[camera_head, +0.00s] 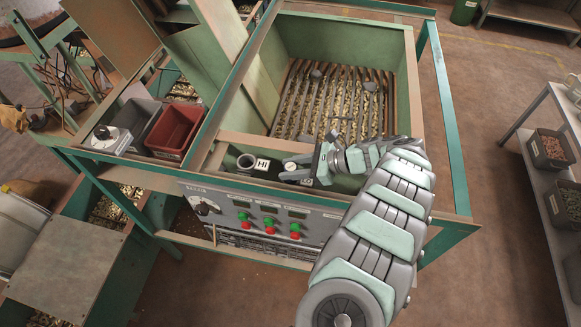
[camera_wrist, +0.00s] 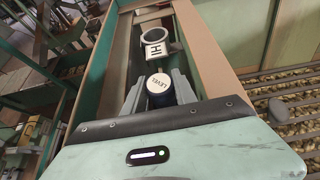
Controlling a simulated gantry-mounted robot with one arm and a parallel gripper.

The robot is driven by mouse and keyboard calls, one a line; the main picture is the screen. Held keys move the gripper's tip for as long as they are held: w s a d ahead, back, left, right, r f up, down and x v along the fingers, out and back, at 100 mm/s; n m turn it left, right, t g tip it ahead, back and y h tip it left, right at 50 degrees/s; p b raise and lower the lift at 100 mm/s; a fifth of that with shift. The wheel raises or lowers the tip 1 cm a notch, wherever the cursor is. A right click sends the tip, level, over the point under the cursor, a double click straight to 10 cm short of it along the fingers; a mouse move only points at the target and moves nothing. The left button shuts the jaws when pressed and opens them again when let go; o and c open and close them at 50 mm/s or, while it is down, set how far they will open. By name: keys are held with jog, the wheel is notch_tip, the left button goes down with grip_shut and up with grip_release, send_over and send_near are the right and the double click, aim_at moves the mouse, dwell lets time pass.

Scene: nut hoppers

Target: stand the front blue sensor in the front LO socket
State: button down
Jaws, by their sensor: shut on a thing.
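My gripper (camera_wrist: 158,92) is shut on the blue sensor (camera_wrist: 160,98), which has a white round cap reading LEVEL and a dark blue side. The sensor sits between the two grey fingers in the wrist view, cap toward the camera. In the head view my gripper (camera_head: 290,173) is over the narrow front channel of the hopper, and the sensor's white cap (camera_head: 290,166) shows at its fingertips. The sensor's lower end is hidden, so I cannot tell whether it touches anything below. I cannot make out the LO socket or its label in either view.
A ring-shaped socket (camera_head: 245,161) with an HI label (camera_head: 263,164) is left of my gripper. The nut-filled grate (camera_head: 330,100) lies behind, walled by the green frame. A red bin (camera_head: 175,130) and grey bin (camera_head: 136,117) are at left. The control panel (camera_head: 262,217) is in front.

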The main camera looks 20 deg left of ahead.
jog(key=shift+f+b, duration=0.35)
jog(key=shift+f, duration=0.15)
jog(key=c, duration=1.3)
grip_release()
jog(key=shift+d, duration=0.1)
jog(key=shift+b+v, duration=2.4)
jog(key=shift+v, duration=3.05)
